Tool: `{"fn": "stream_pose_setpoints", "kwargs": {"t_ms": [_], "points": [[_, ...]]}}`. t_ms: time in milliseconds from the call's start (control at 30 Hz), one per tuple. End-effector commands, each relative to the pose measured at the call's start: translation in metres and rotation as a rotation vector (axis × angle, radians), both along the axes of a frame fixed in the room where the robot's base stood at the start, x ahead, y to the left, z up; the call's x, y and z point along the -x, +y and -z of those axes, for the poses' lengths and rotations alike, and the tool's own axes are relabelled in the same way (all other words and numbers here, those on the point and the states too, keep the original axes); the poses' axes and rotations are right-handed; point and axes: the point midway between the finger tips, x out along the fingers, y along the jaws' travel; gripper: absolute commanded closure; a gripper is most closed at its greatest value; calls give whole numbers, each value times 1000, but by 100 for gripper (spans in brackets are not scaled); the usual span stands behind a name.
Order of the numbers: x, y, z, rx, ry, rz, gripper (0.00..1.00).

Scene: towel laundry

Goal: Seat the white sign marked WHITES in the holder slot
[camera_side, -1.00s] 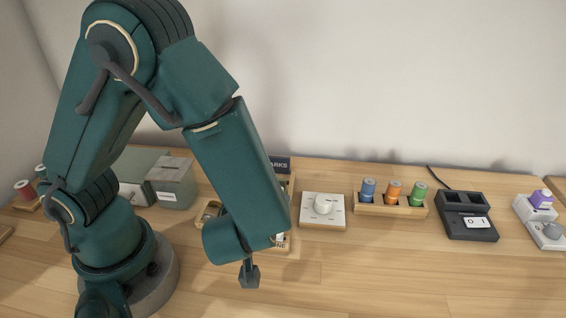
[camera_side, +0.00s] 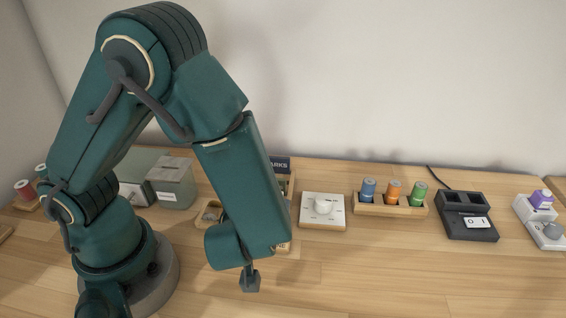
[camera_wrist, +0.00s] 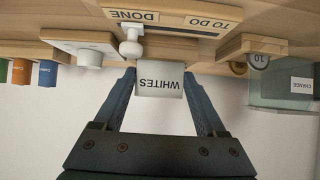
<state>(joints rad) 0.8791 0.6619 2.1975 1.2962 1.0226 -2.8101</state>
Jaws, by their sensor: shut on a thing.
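The white sign marked WHITES (camera_wrist: 160,84) shows upside down in the middle of the wrist view. My gripper (camera_wrist: 159,76) is shut on it, with one finger at each side edge. In the side view my gripper (camera_side: 250,281) hangs low over the front of the table, below the forearm. The sign cannot be made out there. I cannot pick out the holder slot with certainty in either view; my forearm covers part of the table behind it.
A white dial box (camera_side: 323,210), a wooden rack with coloured spools (camera_side: 391,204) and a dark device (camera_side: 466,216) stand to the right. A TO DO/DONE board (camera_wrist: 172,18) shows in the wrist view. The front right table is clear.

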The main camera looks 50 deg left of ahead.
Motion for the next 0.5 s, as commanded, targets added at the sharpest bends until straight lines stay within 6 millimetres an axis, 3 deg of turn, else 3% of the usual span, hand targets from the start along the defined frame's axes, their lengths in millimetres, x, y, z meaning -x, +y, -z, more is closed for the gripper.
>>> {"fn": "stream_pose_setpoints", "kwargs": {"t_ms": [367, 400, 433, 500], "points": [[0, 0, 7, -1, 1, 1, 78], [0, 0, 7, 0, 0, 0, 11], [0, 0, 7, 0, 0, 1, 0], [0, 0, 7, 0, 0, 1, 0]]}}
